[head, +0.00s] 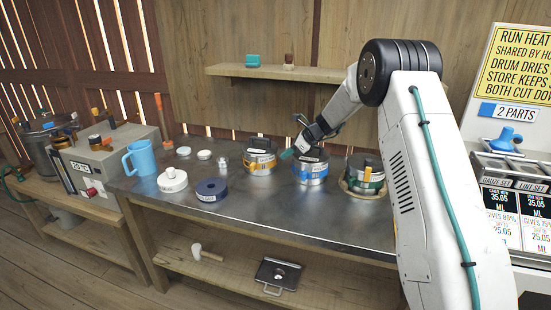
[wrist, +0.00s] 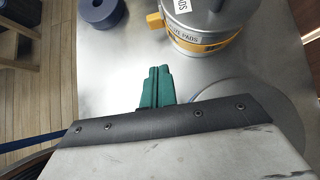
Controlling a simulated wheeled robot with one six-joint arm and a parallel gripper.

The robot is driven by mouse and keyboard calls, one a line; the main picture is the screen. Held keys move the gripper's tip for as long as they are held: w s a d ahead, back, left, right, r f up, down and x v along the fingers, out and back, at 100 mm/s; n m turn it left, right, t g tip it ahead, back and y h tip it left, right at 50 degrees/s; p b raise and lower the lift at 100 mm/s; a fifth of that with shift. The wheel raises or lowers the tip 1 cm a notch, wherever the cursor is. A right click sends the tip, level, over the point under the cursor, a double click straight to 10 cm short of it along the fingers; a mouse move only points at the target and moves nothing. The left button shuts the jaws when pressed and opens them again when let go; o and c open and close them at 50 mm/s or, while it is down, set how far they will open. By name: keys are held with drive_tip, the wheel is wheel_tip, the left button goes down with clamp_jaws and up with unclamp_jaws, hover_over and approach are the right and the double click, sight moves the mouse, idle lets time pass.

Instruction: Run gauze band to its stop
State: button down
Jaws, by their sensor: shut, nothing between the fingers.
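The gauze bin is a round metal tin with a yellow band; it stands on the metal bench in the head view (head: 260,167) and at the top of the wrist view (wrist: 190,9). Its label partly reads "PADS". The yellow band (wrist: 210,42) wraps the tin, and an orange-yellow tab (wrist: 155,20) sticks out from its left side in the wrist view. My gripper (wrist: 158,70) has green fingers, shut together with nothing between them, apart from the tin and tab. In the head view my gripper (head: 287,154) is between the gauze bin and the blue-banded bin.
A blue-banded bin (head: 310,173) stands just right of the gauze bin, and a green-banded bin (head: 364,178) farther right. A dark blue ring (head: 211,190), a white lid (head: 172,181) and a blue mug (head: 141,158) are to the left. The bench front is clear.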

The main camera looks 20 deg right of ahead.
sight(255, 169)
drive_tip(key=x, duration=0.9)
drive_tip(key=shift+w+a+r, duration=0.1)
drive_tip(key=shift+w+a, duration=0.2)
drive_tip(key=shift+a, duration=0.25)
drive_tip(key=shift+w+a, duration=0.35)
drive_tip(key=shift+a, duration=0.25)
drive_tip(key=shift+w+a, duration=0.45)
drive_tip(key=shift+a, duration=0.1)
